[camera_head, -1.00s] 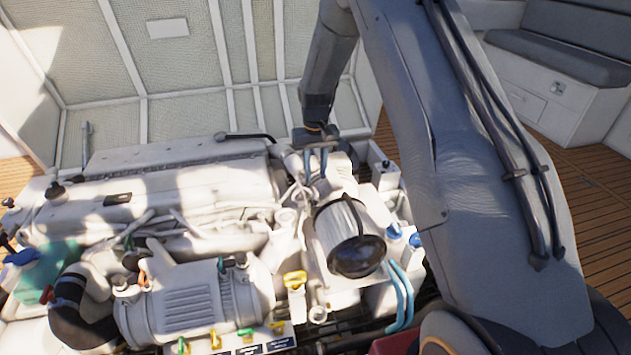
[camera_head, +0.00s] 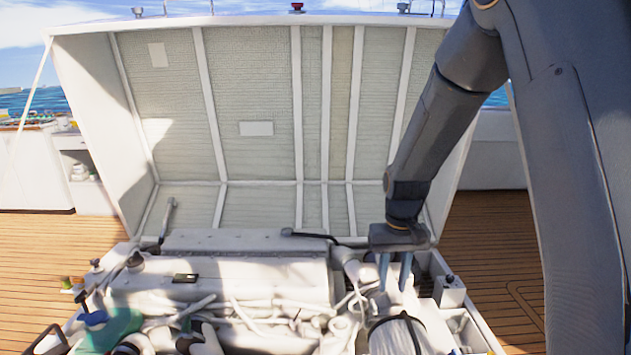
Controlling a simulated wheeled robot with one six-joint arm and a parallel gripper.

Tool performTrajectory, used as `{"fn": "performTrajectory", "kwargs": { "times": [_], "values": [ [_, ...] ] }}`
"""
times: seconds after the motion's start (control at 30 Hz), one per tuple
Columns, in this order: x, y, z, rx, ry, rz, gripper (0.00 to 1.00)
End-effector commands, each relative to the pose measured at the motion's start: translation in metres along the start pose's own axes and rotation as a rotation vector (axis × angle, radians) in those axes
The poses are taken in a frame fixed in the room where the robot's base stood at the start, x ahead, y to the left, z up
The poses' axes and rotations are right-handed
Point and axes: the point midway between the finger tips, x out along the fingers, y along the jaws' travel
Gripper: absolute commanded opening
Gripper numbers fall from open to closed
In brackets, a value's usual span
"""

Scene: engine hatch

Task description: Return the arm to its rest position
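My arm comes in from the right side of the picture, bends at the top and reaches down over the engine. My gripper (camera_head: 395,272) points down above the right end of the white engine (camera_head: 215,285), just behind the round filter (camera_head: 396,335). Its two bluish fingers are apart, and I see nothing held between them. Whether the fingertips touch any engine part is hard to tell.
The raised hatch lid (camera_head: 270,90) stands behind the engine, with my forearm in front of its right side. A teal-green reservoir (camera_head: 112,328) is at the lower left. Wooden deck (camera_head: 490,250) lies open on both sides. A white cabinet (camera_head: 85,180) stands at left.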

Motion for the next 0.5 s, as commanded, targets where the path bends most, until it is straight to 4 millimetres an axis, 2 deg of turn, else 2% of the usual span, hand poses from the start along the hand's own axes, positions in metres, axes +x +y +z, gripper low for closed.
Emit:
{"fn": "performTrajectory", "kwargs": {
  "times": [0.03,0.2,0.4,0.5],
  "values": [
    [-0.02,0.0,0.024,-0.001,0.002,0.0,0.28],
    [-0.058,0.001,0.099,-0.002,0.003,-0.001,0.28],
    [-0.086,0.001,0.181,-0.004,0.002,-0.002,0.28],
    [-0.093,0.002,0.209,-0.004,0.002,-0.002,0.28]
  ]
}}
